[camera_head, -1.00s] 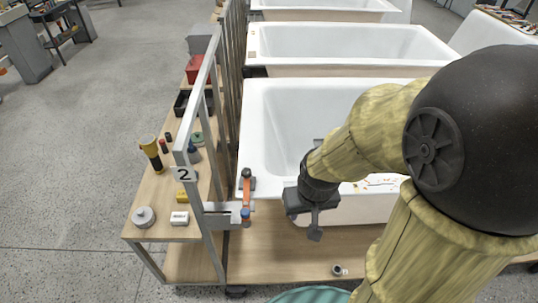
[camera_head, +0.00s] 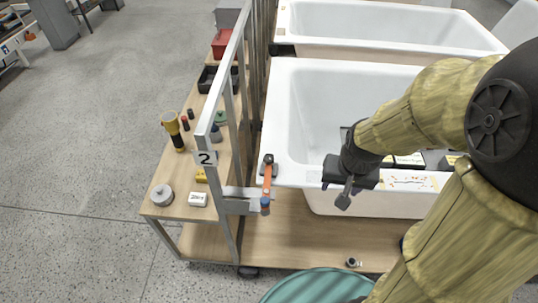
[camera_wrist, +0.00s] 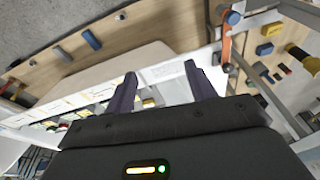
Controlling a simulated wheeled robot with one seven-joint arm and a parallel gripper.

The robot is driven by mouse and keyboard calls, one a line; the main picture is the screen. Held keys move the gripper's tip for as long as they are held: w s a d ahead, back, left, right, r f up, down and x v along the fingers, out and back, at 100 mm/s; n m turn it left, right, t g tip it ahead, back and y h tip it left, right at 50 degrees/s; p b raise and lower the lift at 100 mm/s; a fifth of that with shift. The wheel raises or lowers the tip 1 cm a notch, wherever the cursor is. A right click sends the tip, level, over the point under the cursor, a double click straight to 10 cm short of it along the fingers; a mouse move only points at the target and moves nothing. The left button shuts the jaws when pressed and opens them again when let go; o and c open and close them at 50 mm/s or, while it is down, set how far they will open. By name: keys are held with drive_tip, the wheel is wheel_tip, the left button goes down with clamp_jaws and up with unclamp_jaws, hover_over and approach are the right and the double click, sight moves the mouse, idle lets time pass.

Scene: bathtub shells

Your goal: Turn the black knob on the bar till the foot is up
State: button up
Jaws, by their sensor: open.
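The black knob (camera_head: 268,159) is at the far end of a short orange arm (camera_head: 267,182). A blue cap (camera_head: 265,202), possibly the foot, is at the arm's near end, next to the grey bar (camera_head: 238,207). The arm lies beside the tub's left front corner. In the wrist view the blue cap (camera_wrist: 233,18), orange arm (camera_wrist: 227,48) and dark knob (camera_wrist: 228,68) show at upper right. My gripper (camera_head: 343,200) is open and empty, over the tub's front edge, to the right of the knob and apart from it. Its two fingers (camera_wrist: 163,83) show in the wrist view.
A metal frame with a "2" sign (camera_head: 205,158) stands left of the tub (camera_head: 300,100). A wooden shelf (camera_head: 165,190) beyond it holds a yellow torch (camera_head: 173,130) and small items. A teal round object (camera_head: 318,287) is at the front. The wooden board before the tub is mostly clear.

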drive_tip(key=w+a+m+b, duration=0.1)
drive_tip(key=w+a+m, duration=0.2)
drive_tip(key=w+m, duration=0.5)
drive_tip(key=m+g+b, duration=0.2)
drive_tip(key=m+b, duration=0.1)
drive_tip(key=m, duration=1.5)
hover_over(269, 157)
drive_tip(key=f, duration=0.2)
drive_tip(key=shift+w+r, duration=0.15)
drive_tip(key=shift+r, duration=0.1)
wheel_tip(269, 157, down, 18)
drive_tip(key=shift+r+p, duration=0.25)
drive_tip(key=shift+p, duration=0.25)
drive_tip(key=c, duration=1)
